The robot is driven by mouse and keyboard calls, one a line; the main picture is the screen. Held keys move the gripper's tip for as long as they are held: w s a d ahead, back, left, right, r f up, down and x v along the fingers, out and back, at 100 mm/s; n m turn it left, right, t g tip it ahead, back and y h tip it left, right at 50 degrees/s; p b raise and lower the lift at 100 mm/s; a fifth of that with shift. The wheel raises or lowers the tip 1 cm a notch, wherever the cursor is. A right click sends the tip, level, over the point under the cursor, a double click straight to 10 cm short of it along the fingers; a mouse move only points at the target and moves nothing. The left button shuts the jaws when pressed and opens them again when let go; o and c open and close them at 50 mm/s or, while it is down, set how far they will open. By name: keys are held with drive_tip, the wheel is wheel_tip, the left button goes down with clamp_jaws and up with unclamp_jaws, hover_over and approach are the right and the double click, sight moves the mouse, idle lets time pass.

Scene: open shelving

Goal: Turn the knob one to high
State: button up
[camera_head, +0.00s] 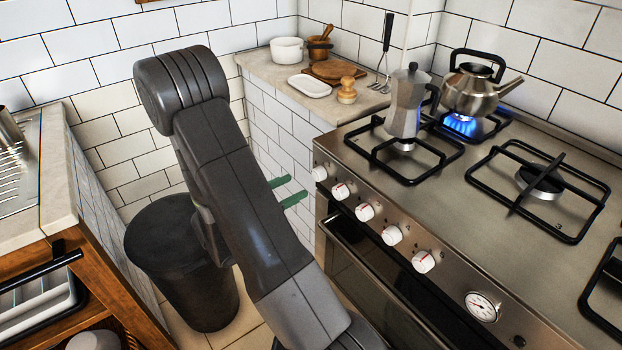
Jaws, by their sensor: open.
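A row of several white knobs with red marks runs along the steel front panel of the stove (450,275). The knob at the far left end (319,173) is nearest my gripper; others include the second (340,191) and the one at the right end (423,261). No label shows which is knob one. My gripper (287,190) shows two green fingertips, apart and empty, left of the leftmost knob and not touching it. My arm hides the rest of the gripper. A blue flame (463,124) burns under the steel kettle (478,90).
A moka pot (405,105) stands on the left burner; no flame shows under it. A round dial (482,306) sits right of the knobs, above the oven handle (375,285). A dark bin (185,260) stands behind my arm. A tiled counter (270,72) adjoins the stove.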

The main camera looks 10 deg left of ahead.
sight(314, 177)
drive_tip(key=shift+x, duration=3.45)
